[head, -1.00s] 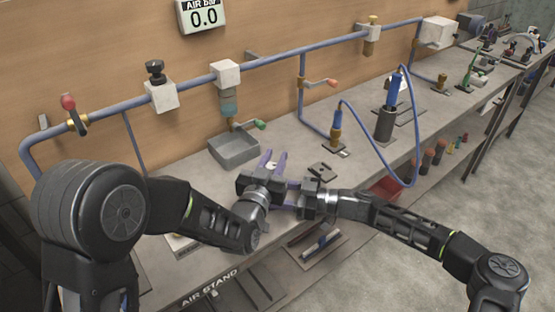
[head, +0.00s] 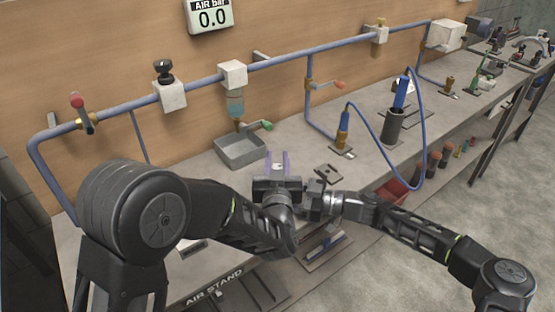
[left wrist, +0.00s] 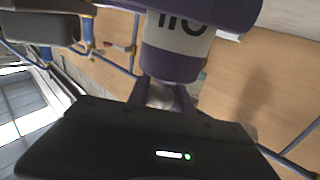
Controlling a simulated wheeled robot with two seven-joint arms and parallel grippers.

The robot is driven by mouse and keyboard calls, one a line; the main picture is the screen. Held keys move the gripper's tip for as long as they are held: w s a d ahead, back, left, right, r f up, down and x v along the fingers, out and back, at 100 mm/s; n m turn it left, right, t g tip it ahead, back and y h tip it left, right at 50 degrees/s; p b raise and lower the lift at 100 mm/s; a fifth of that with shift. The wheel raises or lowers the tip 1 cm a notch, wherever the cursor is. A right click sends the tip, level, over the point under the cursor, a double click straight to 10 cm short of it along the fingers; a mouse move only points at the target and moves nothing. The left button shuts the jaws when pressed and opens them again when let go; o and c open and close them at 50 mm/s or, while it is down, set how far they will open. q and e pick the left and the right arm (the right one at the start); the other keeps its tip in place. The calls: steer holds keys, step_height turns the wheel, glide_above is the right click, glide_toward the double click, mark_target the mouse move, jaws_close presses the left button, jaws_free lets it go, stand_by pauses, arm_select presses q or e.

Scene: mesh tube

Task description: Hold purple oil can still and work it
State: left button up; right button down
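The purple oil can (left wrist: 178,42) shows large in the left wrist view, with a white band and upside-down dark lettering. Its purple end lies close to my left gripper's fingers (left wrist: 163,94), with a silvery part between them. In the head view my left gripper (head: 277,163) points away over the bench, its two purple fingers apart with something pale between them. I cannot clearly make out the can there. My right gripper (head: 307,203) points left, close beside the left gripper's body; its fingertips are mostly hidden.
A grey tray (head: 240,150) stands behind my left gripper. A small dark plate (head: 328,173) lies to its right. Blue air pipe (head: 290,60) runs along the wall, and a blue hose loops at the right. The bench's front edge lies beneath my arms.

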arm_select(q)
steer(key=o, duration=0.5)
steer(key=shift+c, duration=0.2)
steer(key=shift+s, duration=0.15)
steer(key=s, duration=1.1)
steer(key=shift+s, duration=0.35)
arm_select(e)
steer(key=c, duration=0.5)
jaws_free()
